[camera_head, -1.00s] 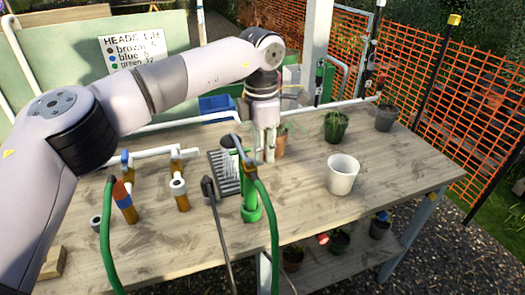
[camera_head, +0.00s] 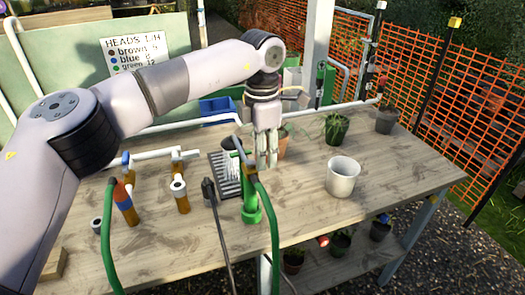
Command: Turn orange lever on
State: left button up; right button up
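I cannot pick out an orange lever with certainty. Brown-orange upright fittings stand on the left of the bench: one with a red and blue upper part (camera_head: 123,196), and one with a grey ring top (camera_head: 181,197). A white pipe with small blue and brown fittings (camera_head: 150,155) lies behind them. My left gripper (camera_head: 267,164) points down over the middle of the bench, beside the green upright fitting (camera_head: 250,205) with its hose. Its fingers look close together, with nothing clearly between them. My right gripper is not in view.
A white pot (camera_head: 342,177) stands on the wooden bench (camera_head: 330,220) right of the gripper. Potted plants (camera_head: 336,127) stand behind it. A terracotta pot (camera_head: 282,146) is just behind the fingers. A dark wand (camera_head: 219,235) leans at the front. The front right bench top is clear.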

pick_arm(q)
jog(key=shift+r, duration=0.15)
notch_tip(320, 180, up, 12)
dwell(0.6)
jog(key=shift+s+f, duration=0.1)
jog(key=shift+f, duration=0.1)
